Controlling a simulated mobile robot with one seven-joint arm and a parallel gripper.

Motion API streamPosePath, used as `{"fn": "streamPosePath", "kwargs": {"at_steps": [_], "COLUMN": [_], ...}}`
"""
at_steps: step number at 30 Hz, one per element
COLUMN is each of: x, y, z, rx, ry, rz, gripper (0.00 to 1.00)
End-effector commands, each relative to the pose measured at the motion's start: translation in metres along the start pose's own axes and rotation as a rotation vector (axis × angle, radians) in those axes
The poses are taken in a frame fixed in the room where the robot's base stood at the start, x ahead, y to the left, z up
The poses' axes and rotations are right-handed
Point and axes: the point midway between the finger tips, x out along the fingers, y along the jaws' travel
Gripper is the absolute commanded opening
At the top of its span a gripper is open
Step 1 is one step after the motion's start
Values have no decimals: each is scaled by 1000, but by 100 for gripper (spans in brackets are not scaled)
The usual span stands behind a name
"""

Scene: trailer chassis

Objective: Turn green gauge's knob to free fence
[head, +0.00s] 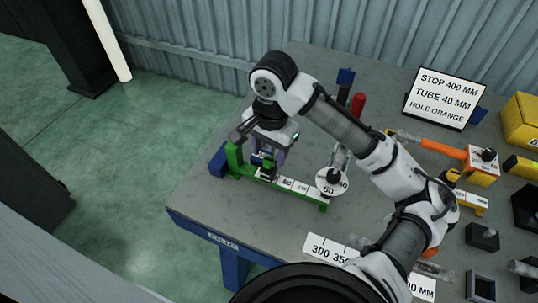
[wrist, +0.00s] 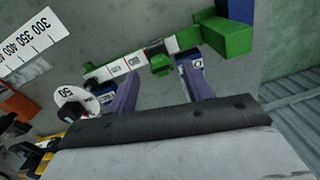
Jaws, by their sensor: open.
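The green gauge (head: 297,190) lies on the grey workbench, a green rail with a white number scale. It also shows in the wrist view (wrist: 228,37), with a taller green block at one end. A small green knob (wrist: 161,65) sits at the slider on the scale, between my fingers in that view. My gripper (head: 268,157) is open above the gauge, its purple fingers pointing down. In the wrist view my gripper (wrist: 158,78) has one finger on each side of the knob. I cannot tell whether either finger touches it. The fence is partly hidden by my gripper.
A round tag marked 50 (head: 331,182) stands at the gauge's right end. A sign (head: 446,98) reads stop 400 mm, tube 40 mm, hole orange. An orange gauge (head: 443,148) and yellow boxes lie right. A red cylinder (head: 357,104) stands behind.

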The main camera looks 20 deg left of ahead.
Motion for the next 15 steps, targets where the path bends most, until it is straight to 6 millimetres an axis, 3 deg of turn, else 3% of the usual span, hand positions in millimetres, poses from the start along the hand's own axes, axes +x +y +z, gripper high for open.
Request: {"fn": "streamPosePath", "kwargs": {"at_steps": [6, 15], "x": [21, 24], "y": [0, 0], "z": [0, 0], "rx": [1, 0], "ry": [-1, 0], "rz": [0, 0], "gripper": [50, 50]}}
